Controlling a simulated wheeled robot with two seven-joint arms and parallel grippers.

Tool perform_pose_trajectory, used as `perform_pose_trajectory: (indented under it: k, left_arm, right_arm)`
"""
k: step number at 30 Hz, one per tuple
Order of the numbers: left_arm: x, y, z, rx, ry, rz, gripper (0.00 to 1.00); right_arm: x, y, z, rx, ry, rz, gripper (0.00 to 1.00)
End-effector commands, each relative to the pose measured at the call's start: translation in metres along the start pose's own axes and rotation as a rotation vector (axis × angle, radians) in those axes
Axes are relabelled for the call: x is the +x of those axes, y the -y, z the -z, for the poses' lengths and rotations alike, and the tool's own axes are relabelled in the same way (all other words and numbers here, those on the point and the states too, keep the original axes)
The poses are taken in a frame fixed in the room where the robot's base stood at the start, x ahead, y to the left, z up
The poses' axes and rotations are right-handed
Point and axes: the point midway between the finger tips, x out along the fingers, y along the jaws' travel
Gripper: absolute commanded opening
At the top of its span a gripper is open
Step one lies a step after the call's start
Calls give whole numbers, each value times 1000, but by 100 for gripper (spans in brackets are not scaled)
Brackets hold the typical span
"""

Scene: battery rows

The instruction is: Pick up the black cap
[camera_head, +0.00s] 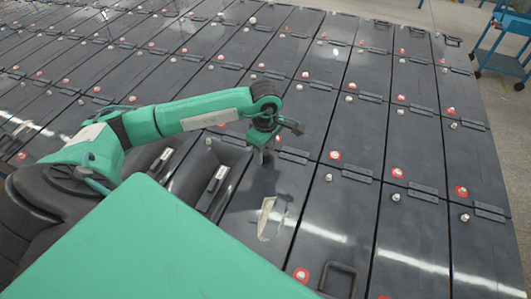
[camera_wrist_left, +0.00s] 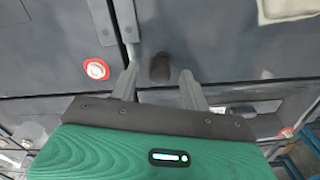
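In the left wrist view, the black cap (camera_wrist_left: 160,66) is a small dark rounded piece on the grey battery top. My left gripper (camera_wrist_left: 158,76) is open, with one finger on each side of the cap in the picture. The fingers look apart from it; how high they are above it I cannot tell. In the head view my left gripper (camera_head: 262,157) points down over a battery top, and I cannot make out the cap there. My right gripper is in neither view.
Rows of dark batteries (camera_head: 320,215) fill the floor, with white terminals, some with red rings (camera_head: 335,155). A pale label (camera_head: 267,217) lies in front of my left gripper. Open slots (camera_head: 215,178) are left of it. A blue cart (camera_head: 505,45) stands far right.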

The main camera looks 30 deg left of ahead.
Motion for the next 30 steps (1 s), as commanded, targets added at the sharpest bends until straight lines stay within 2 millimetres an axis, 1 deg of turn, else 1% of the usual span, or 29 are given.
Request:
perform_pose_trajectory:
  k: [1,5,6,7,17,22,26,29,30]
  left_arm:
    - [0,0,0,0,0,0,37]
    - [0,0,0,0,0,0,11]
    - [0,0,0,0,0,0,3]
    - [0,0,0,0,0,0,2]
    - [-1,0,0,0,0,0,2]
    - [-7,-1,0,-1,1,-2,2]
    - [-22,-1,0,0,1,-5,2]
    - [-40,-2,0,1,1,-7,2]
    - [-50,-2,0,0,0,-8,2]
  right_arm:
    - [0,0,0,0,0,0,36]
    - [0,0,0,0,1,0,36]
    - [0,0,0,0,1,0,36]
    - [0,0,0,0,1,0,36]
    - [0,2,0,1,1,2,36]
    - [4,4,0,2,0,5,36]
    - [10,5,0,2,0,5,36]
    - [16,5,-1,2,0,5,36]
    - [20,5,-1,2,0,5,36]
